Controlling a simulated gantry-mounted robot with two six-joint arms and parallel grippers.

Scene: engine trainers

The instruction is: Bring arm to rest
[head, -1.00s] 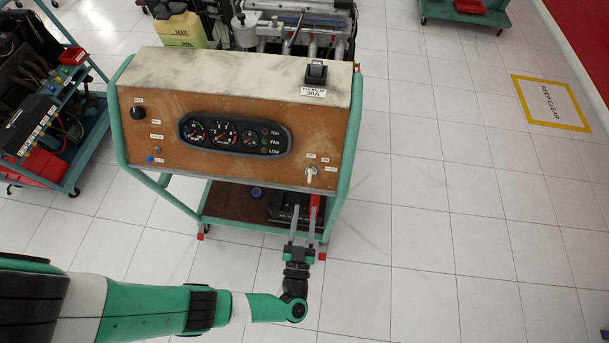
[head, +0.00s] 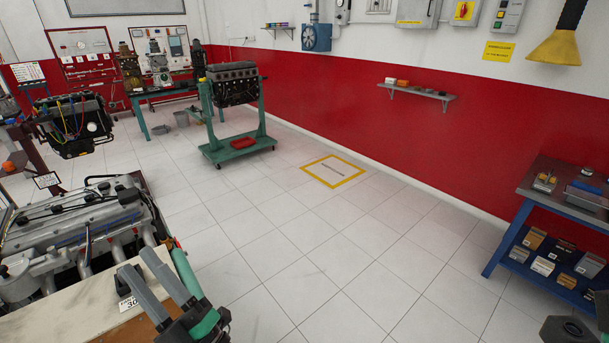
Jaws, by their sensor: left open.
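My left gripper (head: 139,264) is at the lower left of the head view. Its two grey fingers are apart with nothing between them, and they point up and left. It is over or beside the right end of the trainer's pale top (head: 85,313); I cannot tell the exact gap. The relay (head: 124,285) with its 30A label is partly hidden behind the fingers. The engine (head: 75,235) of this trainer is behind the panel top.
A green engine stand (head: 235,145) is farther back, near a yellow floor marking (head: 333,171). A blue workbench (head: 530,215) with boxes stands at the right. A small wall shelf (head: 418,90) is on the red wall. The tiled floor between is clear.

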